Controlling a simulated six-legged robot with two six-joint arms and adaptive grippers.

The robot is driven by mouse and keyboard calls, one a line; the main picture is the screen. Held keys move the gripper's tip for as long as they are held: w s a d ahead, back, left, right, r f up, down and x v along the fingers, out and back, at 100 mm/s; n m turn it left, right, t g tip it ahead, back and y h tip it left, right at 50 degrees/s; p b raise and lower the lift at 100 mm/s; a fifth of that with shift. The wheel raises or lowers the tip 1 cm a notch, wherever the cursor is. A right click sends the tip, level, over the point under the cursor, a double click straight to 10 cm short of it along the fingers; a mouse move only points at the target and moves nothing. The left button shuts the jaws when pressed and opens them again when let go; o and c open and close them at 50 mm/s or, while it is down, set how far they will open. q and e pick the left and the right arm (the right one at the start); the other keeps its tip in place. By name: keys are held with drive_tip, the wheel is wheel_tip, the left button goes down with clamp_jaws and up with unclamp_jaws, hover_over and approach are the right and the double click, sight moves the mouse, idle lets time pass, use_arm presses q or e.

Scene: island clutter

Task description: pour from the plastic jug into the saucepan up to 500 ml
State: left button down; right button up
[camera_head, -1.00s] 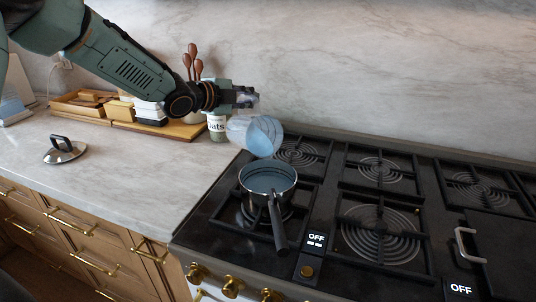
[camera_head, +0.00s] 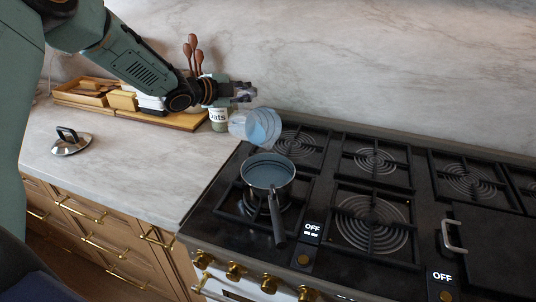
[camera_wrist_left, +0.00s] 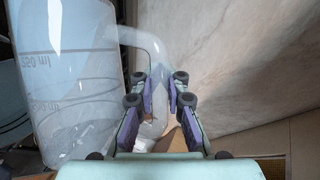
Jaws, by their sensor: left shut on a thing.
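The plastic jug (camera_head: 262,127) is clear with bluish liquid in it. It is tilted above the back of the saucepan, its mouth toward the right. My left gripper (camera_head: 246,92) is shut on the jug's handle; the left wrist view shows the gripper (camera_wrist_left: 160,95) with its fingers on either side of the handle, and the jug (camera_wrist_left: 70,70) with its ml marks at left. The saucepan (camera_head: 268,172) stands on the front left burner, its black handle toward the front, with blue-grey liquid inside. No stream shows clearly between jug and pan. My right gripper is not in view.
The lid (camera_head: 71,142) lies on the counter at left. An oats jar (camera_head: 219,121) stands behind the jug, beside a wooden board (camera_head: 180,118) and wooden trays (camera_head: 85,92). The hob (camera_head: 400,175) has several free burners; its visible displays read OFF.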

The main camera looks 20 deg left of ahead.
use_arm(q)
drive_tip(key=shift+w+a+r+n+g+h+p, duration=0.3)
drive_tip(key=shift+a+n+p, duration=0.25)
drive_tip(key=shift+p, duration=1.9)
drive_tip(key=shift+w+f, duration=0.1)
drive_tip(key=shift+w+a+f+n+g+p, duration=0.25)
drive_tip(key=shift+a+n+g+p, duration=0.1)
drive_tip(key=shift+n, duration=0.2)
drive_tip(key=shift+w+a+f+n+g+h, duration=0.2)
drive_tip(key=shift+f+n+g+h, duration=0.15)
drive_tip(key=shift+f+n+h, duration=0.25)
drive_tip(key=shift+w+a+f+n+g+h, duration=0.1)
drive_tip(key=shift+a+f+n+g+h, duration=0.2)
drive_tip(key=shift+n, duration=0.4)
drive_tip(key=shift+d+f, duration=0.1)
drive_tip(key=shift+d, duration=0.05)
